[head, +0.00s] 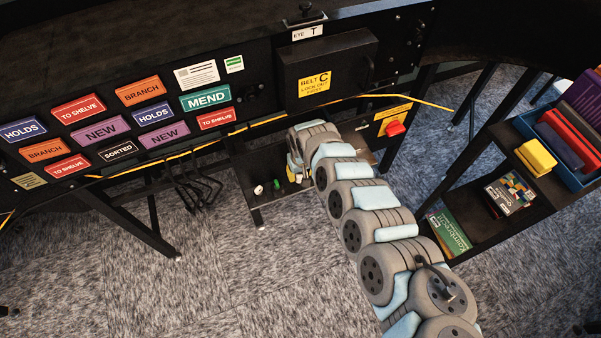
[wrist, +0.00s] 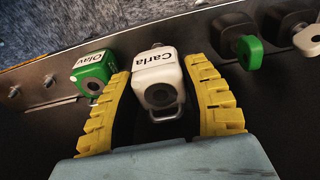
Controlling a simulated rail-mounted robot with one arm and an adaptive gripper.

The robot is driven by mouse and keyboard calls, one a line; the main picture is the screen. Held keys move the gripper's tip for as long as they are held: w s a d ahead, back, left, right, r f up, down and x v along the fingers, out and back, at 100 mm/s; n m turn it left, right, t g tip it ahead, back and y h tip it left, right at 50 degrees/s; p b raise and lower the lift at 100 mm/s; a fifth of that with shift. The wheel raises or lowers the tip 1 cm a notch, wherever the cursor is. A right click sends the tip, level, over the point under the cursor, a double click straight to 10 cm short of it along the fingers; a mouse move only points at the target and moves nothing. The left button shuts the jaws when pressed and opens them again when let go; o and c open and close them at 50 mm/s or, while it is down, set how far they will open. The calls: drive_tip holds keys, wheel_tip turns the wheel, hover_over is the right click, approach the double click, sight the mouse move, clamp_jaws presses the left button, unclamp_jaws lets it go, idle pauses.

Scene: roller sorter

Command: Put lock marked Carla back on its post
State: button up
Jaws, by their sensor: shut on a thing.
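My gripper (wrist: 160,75) has its yellow ribbed fingers shut on the white lock marked Carla (wrist: 155,88), one finger on each side. Its name faces the camera and its metal shackle loop hangs toward my palm. A small metal piece shows just beyond the lock; I cannot tell whether it is a post or whether the lock touches it. A green lock marked Olav (wrist: 92,72) sits just left of the left finger. In the head view my arm mostly hides the gripper at the low shelf under the sorter, and the Carla lock cannot be made out.
Small metal studs (wrist: 48,81) stand on the dark shelf (wrist: 30,110) left of Olav. At right are a green key-like piece (wrist: 249,50) and a white one (wrist: 307,39) on dark blocks. In the head view a red button (head: 395,128) and yellow cable (head: 420,101) are near my arm.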

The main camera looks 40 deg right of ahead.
drive_tip(key=shift+f, duration=1.75)
idle(0.8)
drive_tip(key=o, duration=1.3)
drive_tip(key=shift+c, duration=0.2)
drive_tip(key=shift+d+r, duration=0.1)
drive_tip(key=shift+r, duration=0.75)
drive_tip(key=shift+s+r, duration=0.25)
drive_tip(key=shift+r, duration=1.45)
drive_tip(key=r, duration=0.6)
drive_tip(key=shift+s+a, duration=0.25)
drive_tip(key=shift+s, duration=0.05)
drive_tip(key=shift+s+a+r, duration=0.1)
drive_tip(key=shift+a+r, duration=0.05)
drive_tip(key=shift+r, duration=0.25)
